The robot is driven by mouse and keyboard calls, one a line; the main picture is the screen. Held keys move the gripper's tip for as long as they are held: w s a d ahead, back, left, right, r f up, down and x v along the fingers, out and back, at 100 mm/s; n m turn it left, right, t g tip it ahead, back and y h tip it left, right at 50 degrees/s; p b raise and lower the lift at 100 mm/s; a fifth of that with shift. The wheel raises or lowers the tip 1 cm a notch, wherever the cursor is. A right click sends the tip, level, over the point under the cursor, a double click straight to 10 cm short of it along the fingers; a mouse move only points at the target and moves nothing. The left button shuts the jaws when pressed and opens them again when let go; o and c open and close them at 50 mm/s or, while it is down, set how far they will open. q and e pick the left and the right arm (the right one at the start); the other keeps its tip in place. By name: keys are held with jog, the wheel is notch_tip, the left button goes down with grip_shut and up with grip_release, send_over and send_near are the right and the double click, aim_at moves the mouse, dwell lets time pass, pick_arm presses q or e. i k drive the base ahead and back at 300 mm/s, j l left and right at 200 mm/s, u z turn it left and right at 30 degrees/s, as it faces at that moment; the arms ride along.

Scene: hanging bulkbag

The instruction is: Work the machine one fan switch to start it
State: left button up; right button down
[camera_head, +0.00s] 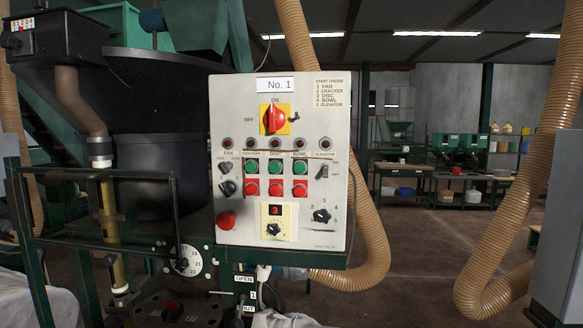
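The machine one control panel (235,110) is a pale grey board labelled "No. 1", facing me in the middle of the head view. The FAN column is at its left side. It has a small black switch (225,168) under the FAN label and a second black knob (228,187) just below. Their exact positions are too small to read. The red main switch (273,119) on a yellow plate sits at the top, its handle about upright toward ON. The indicator lamps (251,144) look dark red. Neither of my grippers is in view.
Green and red buttons (276,168) fill the panel's middle, with a red knob (226,220) at lower left. A ribbed tan hose (371,240) curves close by the panel's right side. A dark pipe frame (105,173) stands left. Floor is clear toward the back right.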

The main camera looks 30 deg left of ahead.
aim_at(228, 188)
jog(key=u, duration=1.25)
